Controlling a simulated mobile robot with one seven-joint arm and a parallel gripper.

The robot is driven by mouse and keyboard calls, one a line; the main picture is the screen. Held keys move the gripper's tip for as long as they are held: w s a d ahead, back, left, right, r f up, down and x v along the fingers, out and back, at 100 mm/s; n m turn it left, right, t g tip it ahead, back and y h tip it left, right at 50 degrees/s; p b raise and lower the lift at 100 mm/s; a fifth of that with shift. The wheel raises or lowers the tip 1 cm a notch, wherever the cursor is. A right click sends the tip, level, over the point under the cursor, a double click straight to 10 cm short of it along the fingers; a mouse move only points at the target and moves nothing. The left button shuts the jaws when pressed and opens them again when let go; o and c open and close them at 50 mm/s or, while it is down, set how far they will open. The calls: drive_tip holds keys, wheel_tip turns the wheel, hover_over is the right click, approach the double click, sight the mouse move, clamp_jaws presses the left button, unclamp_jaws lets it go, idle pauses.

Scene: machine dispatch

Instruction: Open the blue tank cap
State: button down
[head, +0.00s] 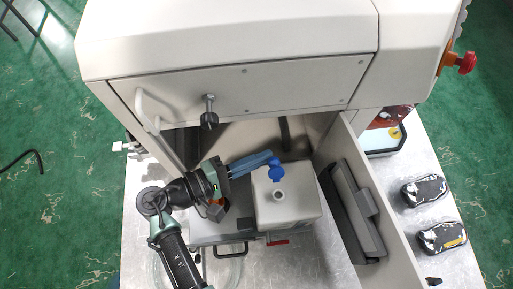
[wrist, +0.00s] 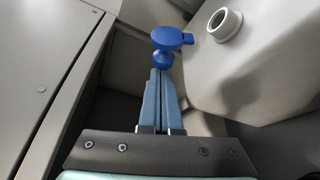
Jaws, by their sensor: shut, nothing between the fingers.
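The blue tank cap (head: 276,174) sits off to the side of the tank's round neck (head: 279,196), and the neck's opening is uncovered. In the wrist view the cap (wrist: 168,38) shows a flat disc with a small tab pointing toward the neck (wrist: 224,24). My gripper (head: 269,156) is shut and empty, its blue fingers together beside the cap at the tank's back edge. In the wrist view the fingertips (wrist: 160,72) end just below the cap; whether they touch it I cannot tell.
The machine body (head: 235,90) hangs over the back, with a handle (head: 147,113) and a black knob (head: 209,118). An open door panel (head: 365,200) stands right of the tank. Two dark packaged items (head: 424,190) (head: 442,237) lie on the metal surface (head: 410,265) further right.

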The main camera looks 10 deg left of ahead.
drive_tip(key=shift+s+d+r+m, duration=0.1)
drive_tip(key=shift+s+r+m, duration=0.15)
drive_tip(key=shift+s+m, duration=0.2)
drive_tip(key=shift+r+t, duration=0.3)
drive_tip(key=shift+r, duration=0.1)
drive_tip(key=shift+s+d, duration=0.1)
drive_tip(key=shift+f, duration=0.1)
